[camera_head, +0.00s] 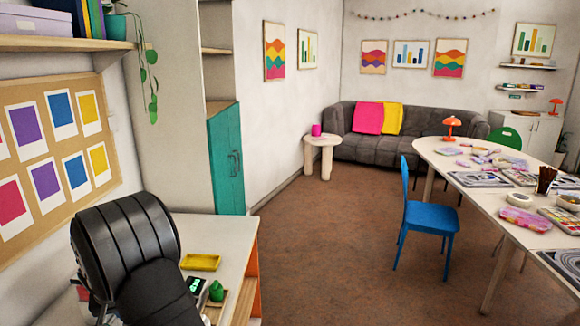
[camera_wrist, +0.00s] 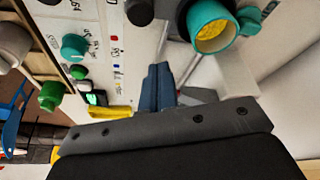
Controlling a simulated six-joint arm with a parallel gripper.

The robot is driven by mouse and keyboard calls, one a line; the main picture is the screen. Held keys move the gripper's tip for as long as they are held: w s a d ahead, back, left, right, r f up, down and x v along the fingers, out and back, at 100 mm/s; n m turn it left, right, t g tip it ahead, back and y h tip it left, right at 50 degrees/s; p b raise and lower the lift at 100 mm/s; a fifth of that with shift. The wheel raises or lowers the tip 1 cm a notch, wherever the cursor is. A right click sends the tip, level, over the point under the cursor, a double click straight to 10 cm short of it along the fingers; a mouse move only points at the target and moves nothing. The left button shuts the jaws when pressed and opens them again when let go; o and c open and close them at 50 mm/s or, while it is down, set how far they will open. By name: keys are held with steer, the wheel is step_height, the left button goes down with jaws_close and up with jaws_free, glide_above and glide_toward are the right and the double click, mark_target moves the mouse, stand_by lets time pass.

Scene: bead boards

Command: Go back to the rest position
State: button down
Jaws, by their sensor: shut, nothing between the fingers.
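My gripper (camera_wrist: 158,72) shows in the wrist view as two dark blue-grey fingers closed together, with nothing between them. Its wide dark body fills the bottom of that view. The fingers point at a pale worktop (camera_wrist: 140,45) with printed marks. A teal cup-like thing with a yellow inside (camera_wrist: 214,30) is to the right of the fingertips, apart from them. In the head view, my black ribbed arm covers part of the desk (camera_head: 205,235), and the gripper itself cannot be seen there.
A yellow tray (camera_head: 202,262), a device with green digits (camera_head: 194,285) and a small green jar (camera_head: 216,291) are on the desk beside my arm. Teal and green round things (camera_wrist: 73,47) are left in the wrist view. A blue chair (camera_head: 427,220) stands across open floor.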

steer(key=x, duration=0.3)
steer(key=shift+f, duration=0.3)
steer(key=shift+s+d+r, duration=0.1)
steer(key=shift+s+d, duration=0.2)
steer(key=shift+s, duration=0.3)
steer(key=shift+s+d+r, duration=0.1)
steer(key=shift+s+d, duration=0.2)
steer(key=shift+s, duration=0.3)
steer(key=shift+s+d+f, duration=0.2)
steer(key=shift+s+d, duration=0.15)
steer(key=shift+s, duration=0.25)
